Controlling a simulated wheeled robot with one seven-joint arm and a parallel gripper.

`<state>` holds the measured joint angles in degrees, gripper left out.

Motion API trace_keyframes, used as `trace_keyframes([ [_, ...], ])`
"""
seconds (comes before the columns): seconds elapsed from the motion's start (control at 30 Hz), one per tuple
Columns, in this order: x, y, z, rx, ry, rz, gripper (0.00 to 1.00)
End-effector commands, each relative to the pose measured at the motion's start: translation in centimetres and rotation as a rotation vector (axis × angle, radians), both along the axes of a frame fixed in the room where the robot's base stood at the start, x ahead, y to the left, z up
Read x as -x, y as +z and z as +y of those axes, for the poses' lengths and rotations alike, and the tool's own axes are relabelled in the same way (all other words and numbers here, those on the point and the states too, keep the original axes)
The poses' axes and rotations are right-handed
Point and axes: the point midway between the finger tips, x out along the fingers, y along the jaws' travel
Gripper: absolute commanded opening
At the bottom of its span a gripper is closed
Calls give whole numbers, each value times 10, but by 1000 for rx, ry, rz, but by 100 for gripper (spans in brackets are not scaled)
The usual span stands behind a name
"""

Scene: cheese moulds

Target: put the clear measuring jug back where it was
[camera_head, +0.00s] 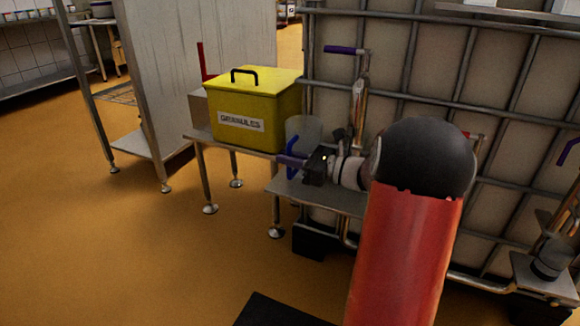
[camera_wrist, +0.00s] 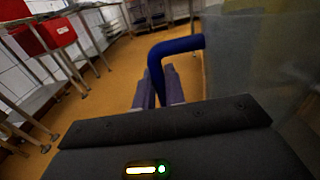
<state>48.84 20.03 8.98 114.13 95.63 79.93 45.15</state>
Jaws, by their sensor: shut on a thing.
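The clear measuring jug (camera_head: 306,130) has a blue handle (camera_head: 291,152) and stands upright between the yellow box and the caged tank. My gripper (camera_head: 288,160) is shut on the jug's handle. In the wrist view the blue handle (camera_wrist: 176,46) rises between my gripper's fingers (camera_wrist: 160,90), and the clear wall of the jug (camera_wrist: 235,60) fills the right side. The jug's base is hidden, so I cannot tell whether it touches the steel stand (camera_head: 335,198) below it.
A yellow box (camera_head: 272,115) labelled GRANULES sits on a low steel table (camera_head: 199,136) just left of the jug. A tap with a purple handle (camera_head: 343,50) is on the caged tank (camera_head: 430,70) to the right. Open orange floor (camera_head: 110,240) lies at left.

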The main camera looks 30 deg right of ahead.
Motion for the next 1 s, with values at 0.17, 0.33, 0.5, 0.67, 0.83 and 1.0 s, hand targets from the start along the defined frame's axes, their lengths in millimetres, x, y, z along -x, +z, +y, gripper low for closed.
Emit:
trace_keyframes([
  [0.17,-3,-19,-3,0,0,-1,0],
  [0.33,-2,-17,-3,0,0,-1,0],
  [0.5,-2,-21,-3,0,0,0,13],
  [0.67,-2,-21,-3,1,0,-1,34],
  [0.83,-2,-21,-3,1,0,-1,34],
  [1.0,-2,-16,-3,2,0,-1,34],
])
